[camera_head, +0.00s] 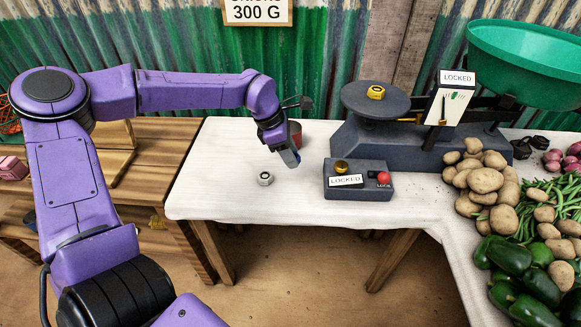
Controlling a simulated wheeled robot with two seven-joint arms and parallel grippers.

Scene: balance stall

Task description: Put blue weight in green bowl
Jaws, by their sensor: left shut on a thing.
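My left gripper (290,157) hangs over the white-covered table, its jaws pointing down. It is shut on a small blue thing that looks like the blue weight, mostly hidden by the fingers. The green bowl (527,62) is the wide pan on the right side of the balance, high at the upper right and far from this gripper. My right gripper is not in view.
A silver weight (265,179) stands on the table, left of the gripper. A red container (295,134) is behind it. The dark balance (390,143) has a brass weight (376,92) on its plate. A lock box (358,188) stands in front. Potatoes (485,180) and peppers (525,285) fill the right.

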